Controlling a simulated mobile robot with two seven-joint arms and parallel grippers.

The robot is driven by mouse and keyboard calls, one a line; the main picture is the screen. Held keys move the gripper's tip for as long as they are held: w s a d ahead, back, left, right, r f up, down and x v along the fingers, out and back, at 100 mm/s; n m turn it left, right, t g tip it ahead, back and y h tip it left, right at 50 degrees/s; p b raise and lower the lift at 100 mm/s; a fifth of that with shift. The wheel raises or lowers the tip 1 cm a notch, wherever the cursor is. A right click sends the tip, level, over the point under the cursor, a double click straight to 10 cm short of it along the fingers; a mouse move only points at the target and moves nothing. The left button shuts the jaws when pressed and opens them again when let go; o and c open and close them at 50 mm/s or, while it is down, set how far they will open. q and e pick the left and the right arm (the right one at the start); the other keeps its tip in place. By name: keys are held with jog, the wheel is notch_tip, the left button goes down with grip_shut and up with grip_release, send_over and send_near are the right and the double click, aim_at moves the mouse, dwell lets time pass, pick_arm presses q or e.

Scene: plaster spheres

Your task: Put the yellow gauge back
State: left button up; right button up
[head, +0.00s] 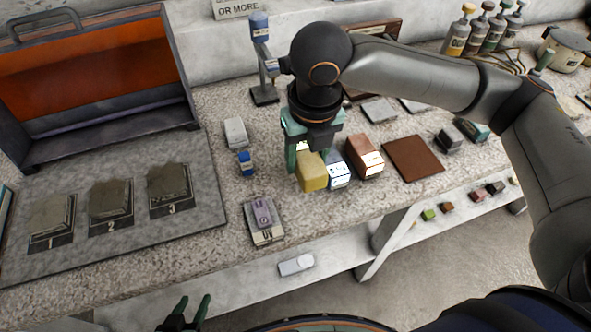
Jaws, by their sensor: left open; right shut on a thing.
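The yellow gauge (312,176) is a small yellow block near the middle of the worktop. My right gripper (311,150) comes down over it from above and is shut on it; the fingers partly hide its top. I cannot tell whether the block touches the worktop. A blue and white labelled block (338,177) is close to its right, and a reddish-brown labelled block (364,155) stands beyond that. My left gripper (190,312) is open and empty at the bottom left, in front of the bench.
A brown square plate (413,158) lies to the right. A grey board (110,240) with several numbered dark blocks is at left, before an open orange-lined case (90,70). A purple-topped device (264,219) lies near the front edge. Bottles stand at the back right.

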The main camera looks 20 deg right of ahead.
jog(key=w+f, duration=0.1)
jog(key=w+a+f, duration=0.1)
jog(key=f, duration=0.1)
jog(key=shift+w, duration=0.2)
jog(key=f, duration=0.2)
jog(key=f+b, duration=0.1)
jog(key=shift+w+f, duration=0.25)
jog(key=shift+f, duration=0.15)
jog(key=o, duration=1.3)
jog(key=shift+f, duration=0.1)
jog(key=r, duration=0.4)
jog(key=s+r+p, duration=0.1)
jog(key=r, duration=0.3)
jog(key=r+p, duration=0.1)
jog(key=r, duration=0.3)
jog(key=shift+s+r, duration=0.15)
jog(key=shift+s, duration=0.05)
